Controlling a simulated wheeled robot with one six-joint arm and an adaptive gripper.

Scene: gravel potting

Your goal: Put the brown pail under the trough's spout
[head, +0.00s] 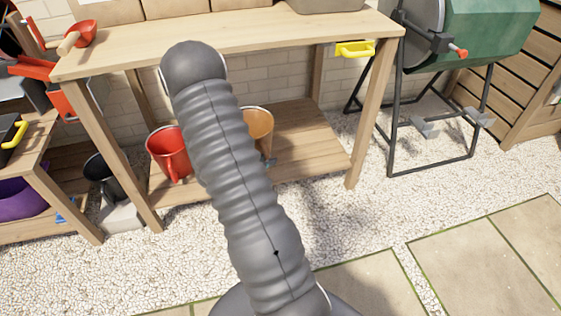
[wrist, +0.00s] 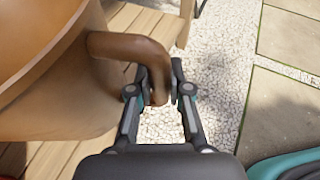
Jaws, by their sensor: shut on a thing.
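The brown pail (head: 259,123) is at the lower shelf of the bench, partly hidden behind my arm in the head view. In the wrist view the pail (wrist: 45,70) fills the upper left, with its curved handle (wrist: 125,46) reaching between my fingers. My gripper (wrist: 160,90) is shut on that handle. I cannot tell whether the pail's base touches the shelf. A grey container (head: 328,5), perhaps the trough, is cut off at the top edge on the bench. I cannot make out a spout.
A red pail (head: 168,153) stands left of the brown one on the lower shelf (head: 310,140). A green drum (head: 490,35) on a black frame stands right. Gravel (head: 340,225) in front is clear.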

